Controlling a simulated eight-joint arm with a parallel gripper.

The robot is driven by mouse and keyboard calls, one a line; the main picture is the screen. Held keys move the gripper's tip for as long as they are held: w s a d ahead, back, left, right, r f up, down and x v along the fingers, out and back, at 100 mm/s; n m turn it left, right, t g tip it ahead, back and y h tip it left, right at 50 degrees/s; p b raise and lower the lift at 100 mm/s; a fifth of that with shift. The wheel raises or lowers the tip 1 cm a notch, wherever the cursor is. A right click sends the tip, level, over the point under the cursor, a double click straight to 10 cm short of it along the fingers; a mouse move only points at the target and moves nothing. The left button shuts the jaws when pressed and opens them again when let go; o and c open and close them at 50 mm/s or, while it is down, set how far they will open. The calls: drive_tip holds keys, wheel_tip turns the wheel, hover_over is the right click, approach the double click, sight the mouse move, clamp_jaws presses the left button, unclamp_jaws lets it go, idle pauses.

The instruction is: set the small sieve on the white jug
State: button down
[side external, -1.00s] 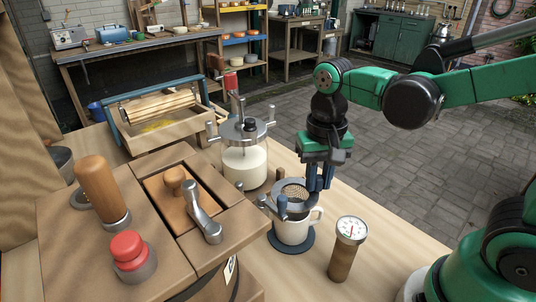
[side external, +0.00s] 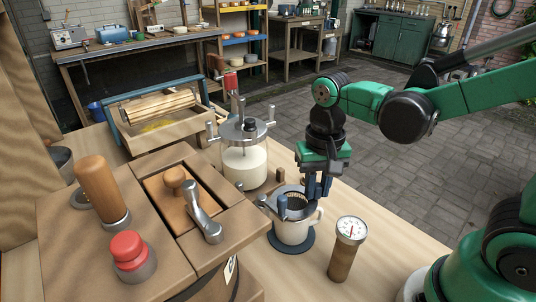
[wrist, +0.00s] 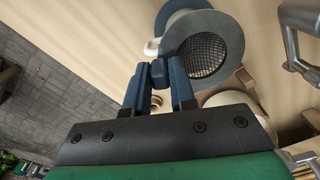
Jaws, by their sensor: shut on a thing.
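The small sieve (side external: 293,212) is a grey ring with a dark mesh bowl. In the side view it is at the mouth of the white jug (side external: 292,232), roughly level; I cannot tell whether it touches the rim. The jug stands upright on a round blue-grey mat (side external: 306,247), its handle to the right. My gripper (side external: 318,193) points down beside the jug's right rim, shut on the sieve. In the wrist view the sieve's mesh (wrist: 207,56) lies just beyond my fingertips (wrist: 160,75) and hides most of the jug, of which a white bit (wrist: 151,47) shows.
A glass churn jar (side external: 245,165) with a crank stands behind the jug. A wooden churn box (side external: 190,215) with a metal lever (side external: 205,220) is close on the left. A dial thermometer (side external: 347,247) stands at the front right. The bench's right edge is clear.

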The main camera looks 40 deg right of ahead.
drive_tip(key=shift+f, duration=0.8)
drive_tip(key=shift+r, duration=0.1)
drive_tip(key=c, duration=0.7)
unclamp_jaws()
drive_tip(key=c, duration=0.3)
drive_tip(key=shift+c, duration=0.2)
drive_tip(key=shift+r, duration=4)
